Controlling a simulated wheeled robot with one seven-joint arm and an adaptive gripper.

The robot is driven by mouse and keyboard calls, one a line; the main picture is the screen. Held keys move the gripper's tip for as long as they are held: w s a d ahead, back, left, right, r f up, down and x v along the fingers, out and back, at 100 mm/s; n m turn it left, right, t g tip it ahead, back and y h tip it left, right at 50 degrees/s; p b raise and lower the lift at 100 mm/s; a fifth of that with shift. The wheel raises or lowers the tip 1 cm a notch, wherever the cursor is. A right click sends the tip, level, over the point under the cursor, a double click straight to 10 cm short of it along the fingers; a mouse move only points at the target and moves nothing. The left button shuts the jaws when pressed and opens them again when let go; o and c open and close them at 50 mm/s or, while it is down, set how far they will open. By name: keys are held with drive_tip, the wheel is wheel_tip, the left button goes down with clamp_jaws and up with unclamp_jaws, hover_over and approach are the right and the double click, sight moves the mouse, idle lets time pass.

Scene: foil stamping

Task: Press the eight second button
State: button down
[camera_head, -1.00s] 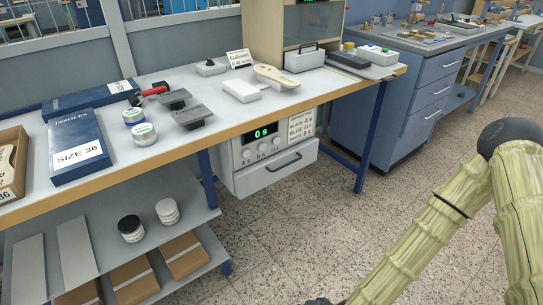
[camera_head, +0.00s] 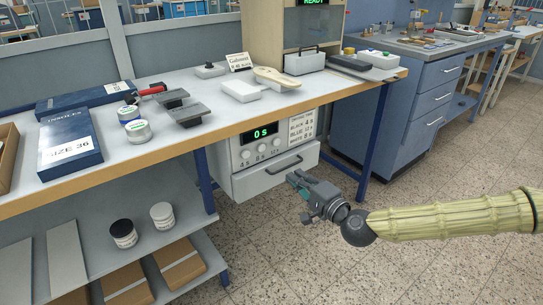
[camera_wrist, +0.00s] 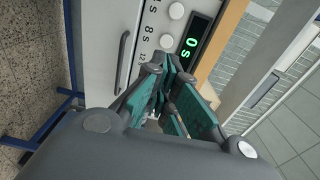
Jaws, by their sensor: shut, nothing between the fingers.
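The timer panel (camera_head: 232,150) hangs under the bench with a display (camera_head: 264,132) reading "0 s". A row of round white buttons sits below it, labelled 4 s, 8 s and 12 s. The eight second button (camera_head: 261,148) is the middle one; it also shows in the wrist view (camera_wrist: 167,41). My gripper (camera_head: 292,178) is shut and empty, in front of and below the panel to the right, apart from the buttons. In the wrist view its fingers (camera_wrist: 165,80) point toward the panel and cover the area around the 12 s button.
A drawer handle (camera_head: 283,165) juts out below the buttons. A card (camera_head: 301,125) lists times for black, blue and white. The bench edge (camera_head: 330,103) overhangs the panel. A blue table leg (camera_head: 377,145) stands right of it. The floor in front is clear.

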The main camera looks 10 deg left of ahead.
sight(261, 148)
drive_tip(key=shift+w+d+r, duration=0.2)
drive_tip(key=shift+w+r, duration=0.05)
drive_tip(key=shift+r, duration=0.2)
drive_tip(key=shift+w, duration=0.1)
drive_tip(key=b+x, duration=0.1)
drive_tip(key=x, duration=1.3)
drive_tip(key=shift+r+b, duration=0.1)
drive_tip(key=shift+b, duration=0.3)
